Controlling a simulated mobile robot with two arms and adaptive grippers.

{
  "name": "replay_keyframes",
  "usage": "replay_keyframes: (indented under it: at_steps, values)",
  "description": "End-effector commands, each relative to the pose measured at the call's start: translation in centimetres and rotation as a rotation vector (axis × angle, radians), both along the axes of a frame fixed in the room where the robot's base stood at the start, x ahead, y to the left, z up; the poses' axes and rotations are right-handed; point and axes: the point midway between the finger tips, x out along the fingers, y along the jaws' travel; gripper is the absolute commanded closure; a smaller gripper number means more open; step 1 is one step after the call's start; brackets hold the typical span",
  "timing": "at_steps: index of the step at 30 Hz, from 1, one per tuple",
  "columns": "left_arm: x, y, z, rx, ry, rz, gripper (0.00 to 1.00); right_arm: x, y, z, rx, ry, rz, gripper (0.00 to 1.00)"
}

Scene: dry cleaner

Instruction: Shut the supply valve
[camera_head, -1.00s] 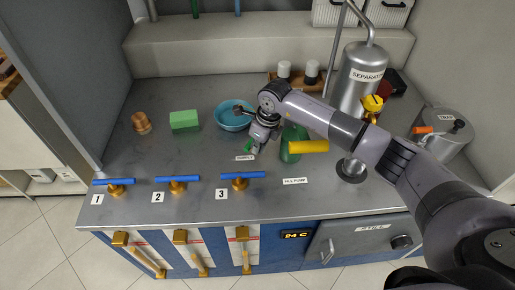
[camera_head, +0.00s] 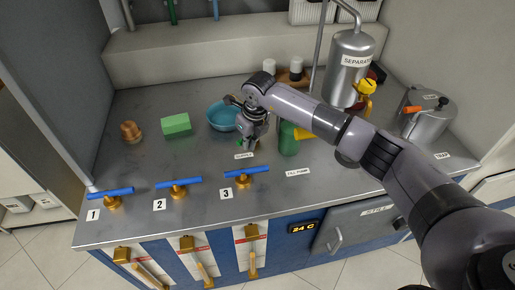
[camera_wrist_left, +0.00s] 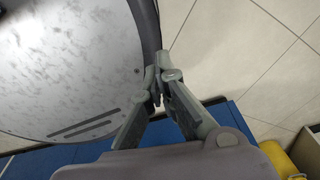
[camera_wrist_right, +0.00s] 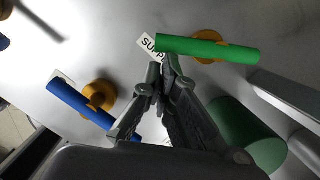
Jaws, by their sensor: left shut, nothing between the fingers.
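The supply valve has a green bar handle (camera_wrist_right: 208,47) on a brass body (camera_wrist_right: 210,60), beside a partly hidden SUPPLY label (camera_wrist_right: 150,45) in the right wrist view. In the head view the label (camera_head: 244,155) shows at the counter's middle, and my right gripper hides most of the valve. My right gripper (camera_wrist_right: 161,72) is shut, its fingertips close to the handle's label-side end; I cannot tell whether they touch it. It also shows in the head view (camera_head: 250,147). My left gripper (camera_wrist_left: 157,68) is shut and empty, away from the counter top.
Blue-handled valves 1 (camera_head: 110,193), 2 (camera_head: 178,182) and 3 (camera_head: 246,171) line the front edge. A green cylinder (camera_head: 288,140) stands right of my right gripper and a blue bowl (camera_head: 222,117) behind it. The separator (camera_head: 348,72) stands back right.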

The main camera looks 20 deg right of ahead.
Motion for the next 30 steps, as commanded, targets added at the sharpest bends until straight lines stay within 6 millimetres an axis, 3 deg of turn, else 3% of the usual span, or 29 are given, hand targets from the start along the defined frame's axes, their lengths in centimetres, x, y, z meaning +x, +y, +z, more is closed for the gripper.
replay_keyframes:
  at_steps: [6,17,30]
  values:
    - [0.1,0.5,-1.3,0.006,-0.001,-0.001,1.00,0.9,1.8,-0.2,0.000,-0.001,-0.187,1.00]
    - [0.1,-1.3,-3.0,-0.015,-0.002,0.003,1.00,2.1,3.0,-0.2,0.000,-0.002,-0.449,1.00]
    - [0.1,-0.5,-3.7,-0.007,-0.002,0.000,1.00,2.7,3.4,-0.1,0.001,-0.001,-0.441,1.00]
